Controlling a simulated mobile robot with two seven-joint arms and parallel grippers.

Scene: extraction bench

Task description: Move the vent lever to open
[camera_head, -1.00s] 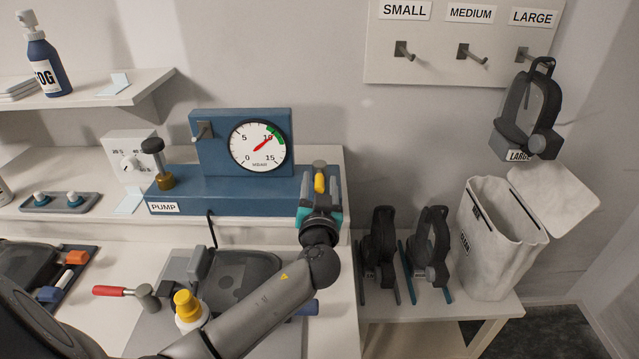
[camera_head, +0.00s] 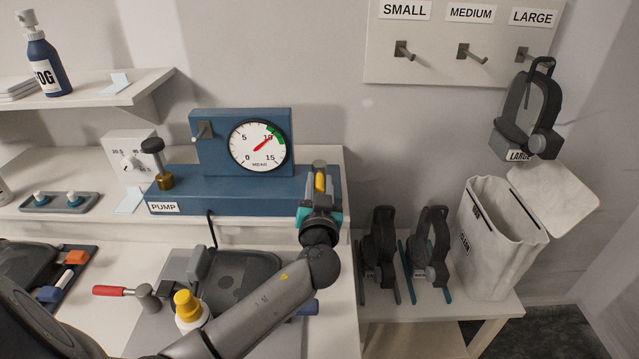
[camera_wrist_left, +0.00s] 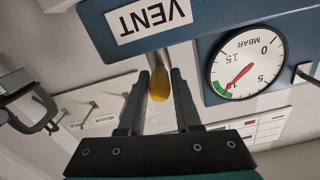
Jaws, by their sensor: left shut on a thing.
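The vent lever has a yellow handle (camera_head: 320,181) at the right end of the blue pump (camera_head: 240,187). It also shows in the left wrist view (camera_wrist_left: 159,86), close to the VENT label (camera_wrist_left: 150,20), which appears upside down there. My left gripper (camera_head: 320,195) is shut on the yellow handle, with one finger on each side of it. The round gauge (camera_head: 258,146) has its red needle near 10, by the green band. The lever's pivot is hard to see. My right gripper is in neither view.
A bench with a red-handled tool (camera_head: 123,291) and a yellow-capped bottle (camera_head: 189,309) lies in front of the pump. Two dark masks stand on the right table beside a white bag (camera_head: 490,235). A LARGE mask (camera_head: 528,110) hangs on the wall hook.

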